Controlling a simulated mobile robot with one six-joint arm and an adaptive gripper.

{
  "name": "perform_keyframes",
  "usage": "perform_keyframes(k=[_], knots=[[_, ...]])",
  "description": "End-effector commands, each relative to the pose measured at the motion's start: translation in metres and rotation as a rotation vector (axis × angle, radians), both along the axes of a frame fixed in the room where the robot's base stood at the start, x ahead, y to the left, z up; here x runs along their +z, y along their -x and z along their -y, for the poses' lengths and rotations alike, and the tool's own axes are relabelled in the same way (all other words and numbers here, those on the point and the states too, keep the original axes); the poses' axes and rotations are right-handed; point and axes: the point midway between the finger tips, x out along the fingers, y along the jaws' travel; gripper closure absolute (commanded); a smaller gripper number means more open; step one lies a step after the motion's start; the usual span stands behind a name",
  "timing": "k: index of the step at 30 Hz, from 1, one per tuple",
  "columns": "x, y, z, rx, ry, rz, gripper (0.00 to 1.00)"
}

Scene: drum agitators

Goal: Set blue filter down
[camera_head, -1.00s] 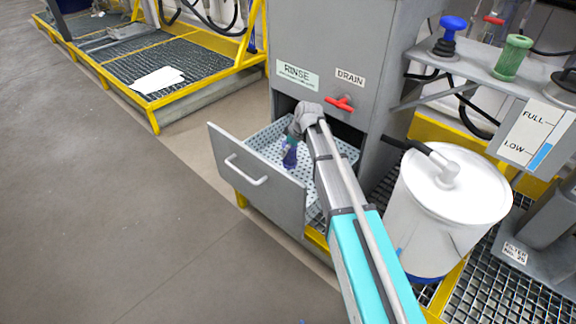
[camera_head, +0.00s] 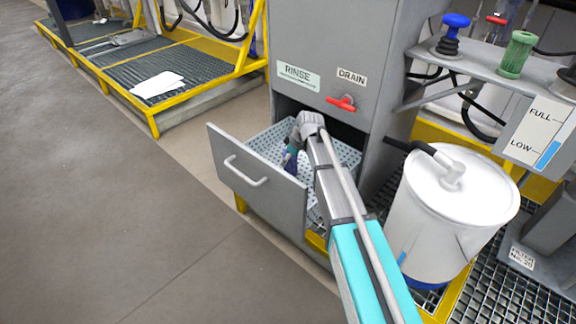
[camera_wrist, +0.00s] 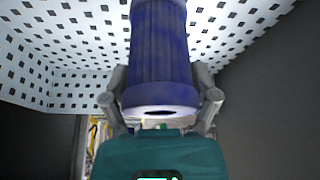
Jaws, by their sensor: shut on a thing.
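The blue filter (camera_wrist: 160,50) is a ribbed blue cylinder with a pale end ring. My gripper (camera_wrist: 160,100) is shut on it, with one finger on each side near the ringed end. In the head view my gripper (camera_head: 291,158) is down inside the open drawer under the RINSE label, and only a little of the filter shows there. The drawer has a pale perforated basket (camera_head: 268,140). Perforated walls show behind the filter in the wrist view. I cannot tell whether the filter touches the basket.
The grey drawer front (camera_head: 255,180) stands left of my arm. A red DRAIN handle (camera_head: 341,103) sits above the drawer. A white lidded drum (camera_head: 450,215) stands close on the right. A green filter (camera_head: 516,54) and a blue-topped part (camera_head: 453,35) stand on the shelf.

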Motion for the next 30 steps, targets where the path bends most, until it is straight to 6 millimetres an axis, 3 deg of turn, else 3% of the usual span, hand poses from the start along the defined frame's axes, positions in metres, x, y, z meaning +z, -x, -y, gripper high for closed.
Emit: perform_keyframes(k=[6, 24, 25, 28, 30], knots=[[-0.019, 0.000, 0.000, -0.001, 0.000, 0.000, 0.80], [-0.025, 0.000, 0.001, -0.001, 0.000, 0.000, 0.80], [-0.024, 0.000, 0.001, -0.001, 0.000, 0.000, 0.17], [-0.023, 0.000, 0.001, -0.002, 0.000, 0.000, 0.00], [-0.023, 0.000, 0.002, -0.002, 0.000, 0.000, 0.00]])
